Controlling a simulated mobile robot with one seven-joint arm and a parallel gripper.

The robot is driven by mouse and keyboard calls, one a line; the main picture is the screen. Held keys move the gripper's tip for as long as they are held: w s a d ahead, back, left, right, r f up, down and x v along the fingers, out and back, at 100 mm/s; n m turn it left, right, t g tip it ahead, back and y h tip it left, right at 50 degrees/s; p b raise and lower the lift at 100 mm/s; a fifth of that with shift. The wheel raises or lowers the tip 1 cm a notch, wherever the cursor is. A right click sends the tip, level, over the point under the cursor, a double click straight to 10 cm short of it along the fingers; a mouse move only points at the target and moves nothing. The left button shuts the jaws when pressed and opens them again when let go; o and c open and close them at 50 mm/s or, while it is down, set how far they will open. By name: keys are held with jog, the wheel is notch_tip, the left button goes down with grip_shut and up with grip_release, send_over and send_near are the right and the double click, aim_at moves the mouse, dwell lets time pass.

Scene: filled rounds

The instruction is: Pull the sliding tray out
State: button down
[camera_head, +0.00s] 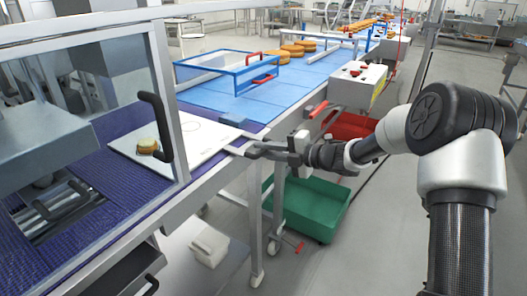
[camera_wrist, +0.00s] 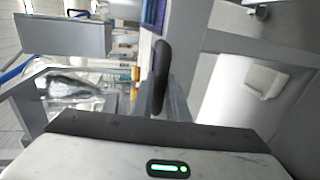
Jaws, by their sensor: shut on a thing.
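The sliding tray (camera_head: 205,136) is a flat white plate lying on the purple belt beside the clear guard, its right end reaching the frame's near edge. One brown filled round (camera_head: 147,145) sits on its left part, partly behind the guard's black handle (camera_head: 156,125). My gripper (camera_head: 252,150) is at the tray's right end, level with it, and is shut on the tray's end there. The exact grip is small and partly hidden by the fingers.
A blue frame (camera_head: 205,68) stands over the blue belt, with several rounds (camera_head: 292,51) farther along. A control box (camera_head: 357,86) stands at the belt's right side. A green crate (camera_head: 308,207) and a red crate (camera_head: 350,127) are below. The floor at right is open.

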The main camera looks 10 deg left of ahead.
jog(key=shift+w+d+r, duration=0.1)
jog(key=shift+w+d, duration=0.1)
jog(key=shift+w, duration=0.05)
jog(key=c, duration=1.7)
grip_release()
jog(key=shift+w, duration=0.1)
jog(key=p+v, duration=0.2)
jog(key=v, duration=1.5)
jog(key=shift+s+d, duration=0.15)
jog(key=shift+s, duration=0.15)
